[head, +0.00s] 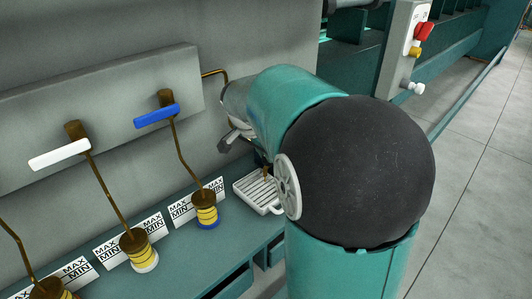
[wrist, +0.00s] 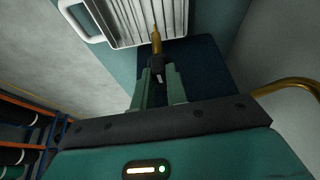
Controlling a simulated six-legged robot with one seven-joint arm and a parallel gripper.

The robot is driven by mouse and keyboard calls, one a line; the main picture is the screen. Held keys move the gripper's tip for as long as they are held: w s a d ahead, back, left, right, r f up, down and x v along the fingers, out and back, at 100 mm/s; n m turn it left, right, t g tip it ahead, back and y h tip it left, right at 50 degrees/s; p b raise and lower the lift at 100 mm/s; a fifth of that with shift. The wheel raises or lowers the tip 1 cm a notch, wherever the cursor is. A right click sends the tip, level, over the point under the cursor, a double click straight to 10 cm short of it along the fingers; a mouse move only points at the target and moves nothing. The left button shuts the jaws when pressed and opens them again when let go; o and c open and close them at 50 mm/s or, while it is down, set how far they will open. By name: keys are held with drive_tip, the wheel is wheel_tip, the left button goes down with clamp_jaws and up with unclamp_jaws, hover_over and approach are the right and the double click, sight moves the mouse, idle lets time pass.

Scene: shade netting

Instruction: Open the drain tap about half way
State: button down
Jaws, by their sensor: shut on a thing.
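The drain tap shows in the wrist view as a brass spout (wrist: 156,38) with a dark handle (wrist: 157,66) at its near end. My gripper (wrist: 158,82) has its two pale green fingers shut on that dark handle. The spout points toward the ribbed white drip tray (wrist: 140,25). In the head view the tray (head: 258,193) shows beside my arm, with a small brown bit of the spout (head: 266,173) above it. My arm hides most of the tap and the fingertips there. How far the tap is turned cannot be told.
A white lever (head: 60,154) and a blue lever (head: 157,115) stand out from the grey panel at left. Brown rods run down to yellow-banded spools (head: 206,210) near MAX/MIN labels. A brass pipe (head: 214,72) bends behind my arm. A red-button box (head: 408,40) stands right.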

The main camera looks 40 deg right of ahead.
drive_tip(key=shift+w+m, duration=0.1)
drive_tip(key=shift+m, duration=0.4)
drive_tip(key=c, duration=1.4)
unclamp_jaws()
drive_tip(key=shift+r, duration=0.1)
drive_tip(key=w+v, duration=0.1)
drive_tip(key=v, duration=1.2)
drive_tip(key=shift+s+a+r, duration=0.15)
drive_tip(key=shift+s+r, duration=0.2)
